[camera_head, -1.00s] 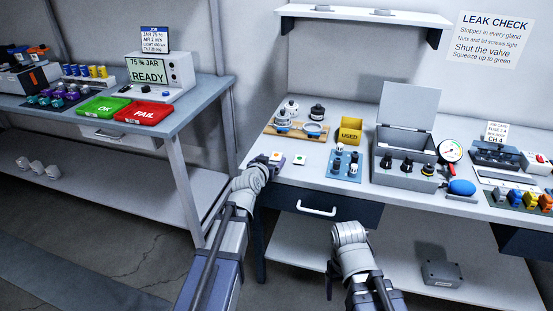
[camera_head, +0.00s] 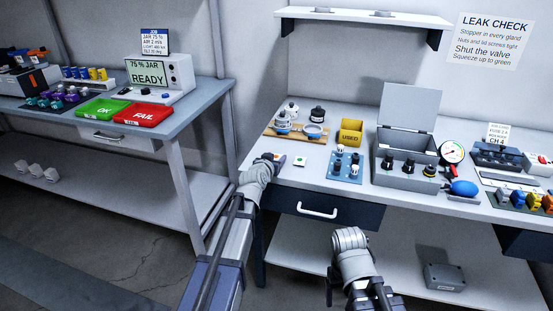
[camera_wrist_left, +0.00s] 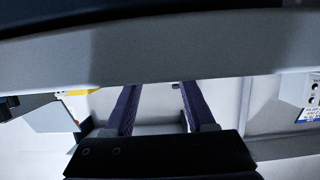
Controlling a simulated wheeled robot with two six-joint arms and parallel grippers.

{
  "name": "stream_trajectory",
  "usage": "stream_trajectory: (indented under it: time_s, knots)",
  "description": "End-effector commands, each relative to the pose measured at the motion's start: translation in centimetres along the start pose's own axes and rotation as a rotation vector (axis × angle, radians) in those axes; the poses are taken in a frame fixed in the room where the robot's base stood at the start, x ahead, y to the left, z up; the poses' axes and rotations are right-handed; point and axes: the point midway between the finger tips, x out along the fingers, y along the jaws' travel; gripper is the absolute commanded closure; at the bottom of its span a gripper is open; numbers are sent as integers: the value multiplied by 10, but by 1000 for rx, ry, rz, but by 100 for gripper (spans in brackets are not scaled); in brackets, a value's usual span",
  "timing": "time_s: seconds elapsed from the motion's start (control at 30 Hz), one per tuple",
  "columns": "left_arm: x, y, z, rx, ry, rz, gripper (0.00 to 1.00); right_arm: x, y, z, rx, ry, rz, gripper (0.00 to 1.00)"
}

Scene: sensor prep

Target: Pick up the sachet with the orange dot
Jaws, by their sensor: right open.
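The sachet with the orange dot (camera_head: 281,160) lies on the bench near its front left edge, partly hidden by my left gripper. A similar sachet with a green dot (camera_head: 300,162) lies just to its right. My left gripper (camera_head: 270,157) is low over the bench, close against the left side of the orange-dot sachet. In the left wrist view its two dark fingers (camera_wrist_left: 160,103) stand apart with only pale surface visible between them; no sachet can be made out there. My right arm is at the lower middle, in front of the bench; its gripper (camera_head: 331,285) is mostly hidden.
Behind the sachets stand a wooden stand (camera_head: 296,133) with jars and a yellow USED bin (camera_head: 350,132). To the right are a blue mat (camera_head: 345,168) with small fittings and an open grey case (camera_head: 404,177). A drawer handle (camera_head: 316,212) projects below the bench front.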

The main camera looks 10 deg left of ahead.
Motion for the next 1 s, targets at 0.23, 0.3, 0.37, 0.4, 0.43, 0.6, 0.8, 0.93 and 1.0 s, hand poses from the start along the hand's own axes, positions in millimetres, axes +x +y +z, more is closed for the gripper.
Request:
stream_trajectory:
  time_s: [0.23,0.3,0.37,0.4,0.43,0.6,0.8,0.93,1.0]
  knots:
    - [0,0,0,0,0,0,74,0,0,0,0,0,0,22]
    - [0,0,0,0,0,0,82,0,0,0,0,0,0,22]
    - [0,0,0,0,0,0,89,0,0,0,0,0,0,22]
    - [0,0,0,0,0,0,93,0,0,0,0,0,0,22]
    - [0,0,0,0,0,0,97,0,0,0,0,0,0,22]
    - [0,0,0,0,0,0,100,0,0,0,0,0,0,22]
    - [0,0,-1,0,0,0,100,-1,0,0,0,0,0,22]
    - [-2,0,-6,0,0,0,100,-7,1,0,0,0,0,22]
    - [-4,0,-12,0,0,0,100,-12,1,1,0,0,0,22]
